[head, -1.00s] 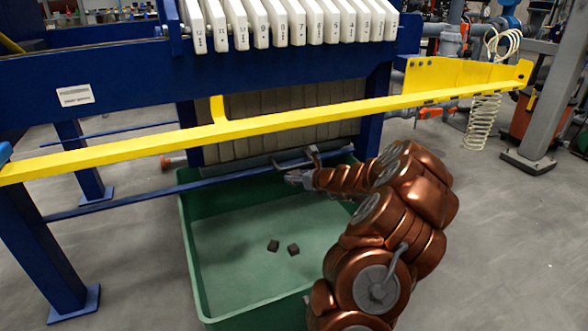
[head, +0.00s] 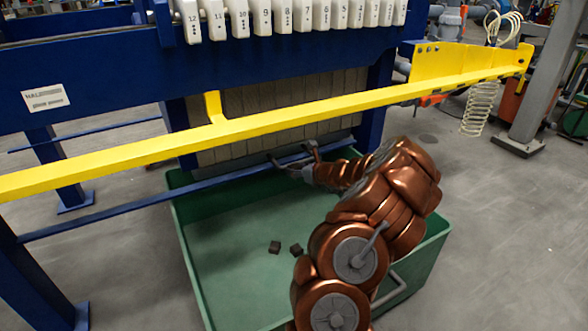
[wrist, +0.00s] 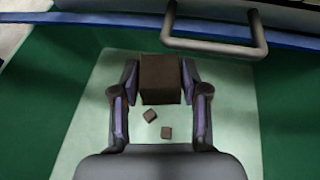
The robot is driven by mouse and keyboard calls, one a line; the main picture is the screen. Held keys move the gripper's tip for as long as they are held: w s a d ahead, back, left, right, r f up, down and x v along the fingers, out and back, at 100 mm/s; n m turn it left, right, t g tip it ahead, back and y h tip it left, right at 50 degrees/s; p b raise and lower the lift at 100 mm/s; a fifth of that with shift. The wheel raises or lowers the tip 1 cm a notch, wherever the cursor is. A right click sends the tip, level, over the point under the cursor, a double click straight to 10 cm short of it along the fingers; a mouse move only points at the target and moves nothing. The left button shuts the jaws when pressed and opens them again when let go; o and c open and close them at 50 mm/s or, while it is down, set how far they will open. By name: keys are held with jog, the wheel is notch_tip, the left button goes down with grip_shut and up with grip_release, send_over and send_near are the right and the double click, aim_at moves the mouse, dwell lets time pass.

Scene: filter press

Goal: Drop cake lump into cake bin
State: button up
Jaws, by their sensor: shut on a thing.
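My gripper (wrist: 160,95) is shut on a dark brown cake lump (wrist: 161,78), held between its two fingers in the wrist view. The green cake bin (wrist: 85,150) lies below the lump, its pale floor showing around the fingers. In the head view the bin (head: 188,265) stands under the press, and my gripper (head: 292,165) is over its back part, near the blue rail. The held lump cannot be made out in the head view. Two small dark lumps (head: 274,247) lie on the bin floor; they also show in the wrist view (wrist: 167,133).
A blue lower rail (head: 120,202) and a yellow bar (head: 300,121) cross in front of the press plates (head: 290,108). A grey handle (wrist: 215,45) is just ahead of the gripper. Open floor (head: 500,240) lies at the right.

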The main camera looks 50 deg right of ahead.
jog(key=f+b, duration=0.2)
jog(key=shift+s+d+f, duration=0.15)
jog(key=shift+d+f, duration=0.05)
jog(key=shift+f, duration=0.15)
notch_tip(320, 180, down, 3)
jog(key=b, duration=0.3)
jog(key=shift+r+b, duration=0.1)
jog(key=shift+b, duration=0.3)
jog(key=o, duration=1.3)
jog(key=v, duration=1.2)
jog(key=shift+a, duration=0.15)
jog(key=shift+r, duration=0.1)
